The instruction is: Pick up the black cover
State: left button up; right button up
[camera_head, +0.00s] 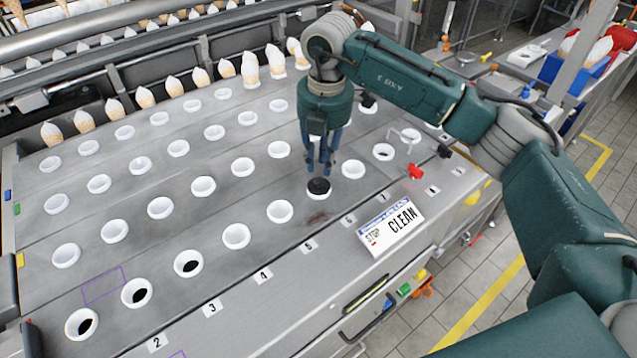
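The black cover (319,185) is a small dark round piece sitting in a white ring in the front row, near the label 6. My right gripper (319,170) points down just above it, its blue fingers apart with a gap between them. The fingertips look close to the cover's top; I cannot tell whether they touch it. My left gripper is not in view.
Rows of white rings (236,236) cover the grey metal table (140,255); some show dark holes. Ice cream cones (250,70) stand along the back. A CLEAN sign (391,226) stands at the front edge, with a red-knobbed handle (415,171) to its right.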

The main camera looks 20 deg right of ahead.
aim_at(319, 180)
jog(key=f+p, duration=0.1)
jog(key=f, duration=0.3)
jog(key=f+p, duration=0.1)
jog(key=f, duration=0.1)
jog(key=shift+w+p, duration=0.3)
jog(key=shift+w, duration=0.05)
grip_shut()
